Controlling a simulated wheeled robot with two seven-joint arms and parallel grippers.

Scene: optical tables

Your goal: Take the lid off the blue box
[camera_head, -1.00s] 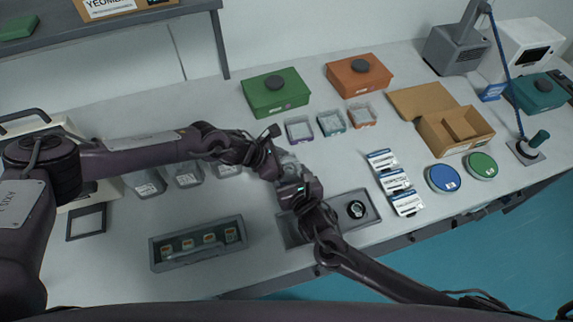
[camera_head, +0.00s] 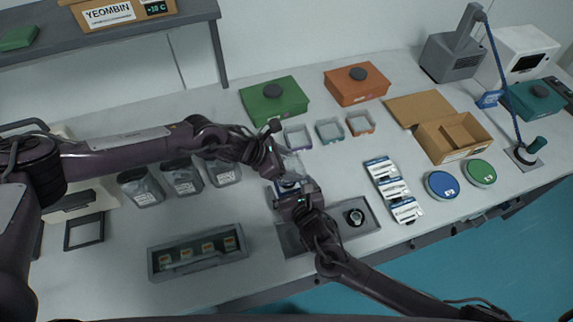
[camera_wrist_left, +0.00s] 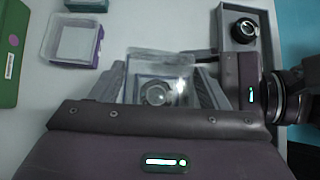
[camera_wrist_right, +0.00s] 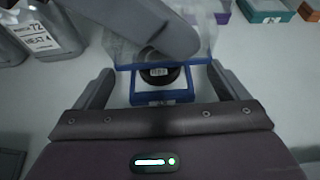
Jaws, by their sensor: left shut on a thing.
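The small blue box (camera_wrist_right: 162,97) sits on the table between my grippers, with a dark round part (camera_wrist_right: 160,76) inside. Its clear lid (camera_wrist_right: 190,42) has a blue rim and appears raised above the base in the right wrist view. My left gripper (camera_head: 284,160) is shut on the lid, which shows between its fingers in the left wrist view (camera_wrist_left: 160,68). My right gripper (camera_head: 288,184) is open, with a finger on each side of the box base and gaps visible. In the head view the grippers hide much of the box.
A grey tray (camera_head: 290,240) with a round black part lies close in front. Purple (camera_head: 298,136), teal and orange small boxes stand behind. Several bagged parts (camera_head: 182,178) are to the left, and white labelled packs (camera_head: 390,187) to the right.

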